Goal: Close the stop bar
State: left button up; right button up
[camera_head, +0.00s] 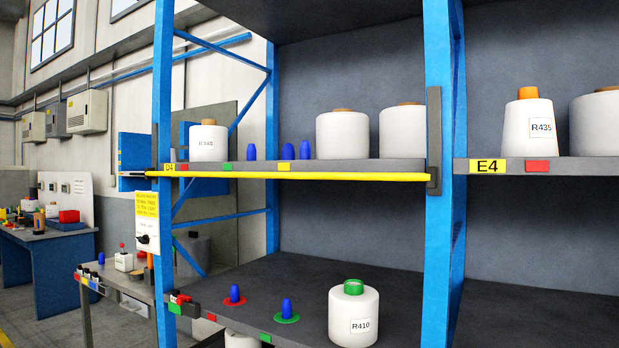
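The stop bar (300,176) is a long thin yellow bar. It runs nearly level along the front of the shelf board marked D4 (350,167). Its left end meets a dark mount (152,173) at the left blue post, and a short dark and yellow piece sticks out to the left of that post. Its right end reaches a dark bracket (434,182) on the right blue post (440,250). I cannot tell whether that end touches or sits in the bracket. Neither of my grippers is in view.
White bobbins (343,134) and blue cones (304,149) stand on the D4 shelf behind the bar. A bobbin marked R410 (353,312) stands on the lower shelf. A white control box (147,222) hangs at the left post. Shelf E4 (560,165) is at right.

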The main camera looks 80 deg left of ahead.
aim_at(431, 177)
jog(key=u, duration=3.15)
